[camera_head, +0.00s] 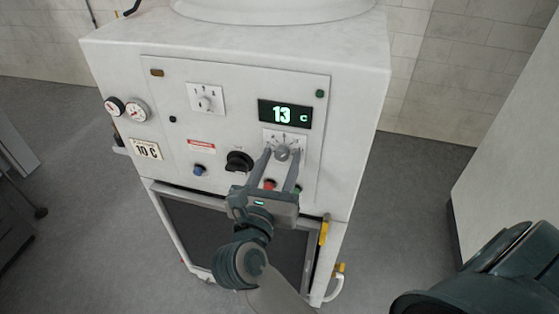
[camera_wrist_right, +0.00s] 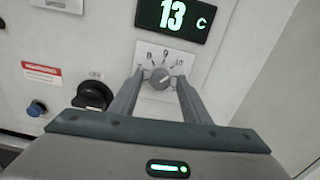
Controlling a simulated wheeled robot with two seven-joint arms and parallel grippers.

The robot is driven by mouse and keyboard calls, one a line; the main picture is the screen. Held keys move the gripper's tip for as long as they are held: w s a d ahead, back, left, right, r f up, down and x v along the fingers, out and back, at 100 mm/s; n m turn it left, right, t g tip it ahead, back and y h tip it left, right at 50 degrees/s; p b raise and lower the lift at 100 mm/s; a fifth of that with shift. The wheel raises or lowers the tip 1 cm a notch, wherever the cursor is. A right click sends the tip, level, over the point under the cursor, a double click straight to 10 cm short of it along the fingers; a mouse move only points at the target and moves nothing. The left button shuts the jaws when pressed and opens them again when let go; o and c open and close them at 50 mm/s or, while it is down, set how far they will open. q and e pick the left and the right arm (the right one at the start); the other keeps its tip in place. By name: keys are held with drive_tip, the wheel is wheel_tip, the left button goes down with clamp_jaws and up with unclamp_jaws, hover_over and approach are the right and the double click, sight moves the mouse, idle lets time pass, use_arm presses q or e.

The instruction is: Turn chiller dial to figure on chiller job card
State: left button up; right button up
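The chiller dial, a grey knob (camera_head: 283,153) on a white scale plate, sits below the display (camera_head: 285,113), which reads 13 C. The dial also shows in the right wrist view (camera_wrist_right: 160,78), with scale marks around it. My left gripper is not in view.
A second knob (camera_head: 207,102) is at the upper left of the panel. A black rotary switch (camera_head: 239,161), a blue button (camera_head: 198,170) and a red button (camera_head: 269,184) lie close to my right gripper. Two gauges (camera_head: 136,110) are at the left edge.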

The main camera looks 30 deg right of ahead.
drive_tip(key=shift+a, duration=0.1)
drive_tip(key=b+v, duration=0.1)
drive_tip(key=v, duration=0.6)
drive_tip(key=shift+s, duration=0.2)
drive_tip(key=shift+a, duration=0.15)
